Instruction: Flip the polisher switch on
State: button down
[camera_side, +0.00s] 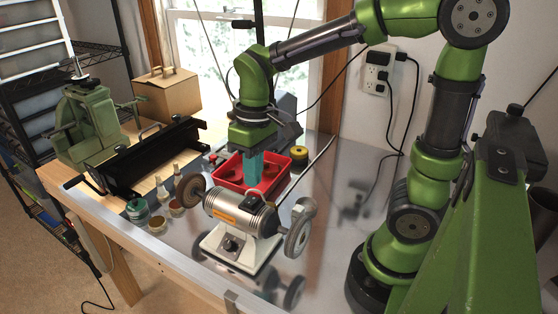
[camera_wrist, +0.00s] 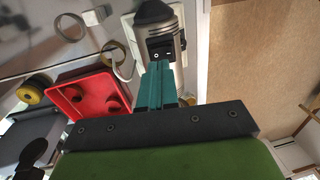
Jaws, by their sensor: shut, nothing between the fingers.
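The polisher (camera_side: 240,212) is a silver motor with an orange label on a white base, with a wheel at each end. A dark round knob (camera_side: 230,243) is on the base's near face. In the wrist view, the polisher (camera_wrist: 182,62) is at the top, partly hidden by my fingers. A black panel with small white marks, which looks like the switch (camera_wrist: 160,48), shows just beyond my fingertips. My gripper (camera_side: 254,184) is shut and empty, its teal fingers pointing down behind the motor; it also shows in the wrist view (camera_wrist: 160,66). I cannot tell whether it touches.
A red tray (camera_side: 231,180) lies behind the polisher, close to my fingers. Yellow spools (camera_side: 298,152), small jars (camera_side: 137,211) and a black sheet bender (camera_side: 140,158) stand around. The metal table (camera_side: 340,200) is clear to the right.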

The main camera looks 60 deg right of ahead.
aim_at(248, 203)
notch_tip(248, 203, up, 10)
jog(key=d, duration=0.1)
jog(key=shift+d+r, duration=0.15)
jog(key=shift+r, duration=0.1)
jog(key=shift+a, duration=0.75)
jog(key=f, duration=0.4)
jog(key=a+f, duration=0.1)
jog(key=f, duration=0.8)
jog(key=shift+a+f, duration=0.35)
jog(key=shift+f, duration=0.05)
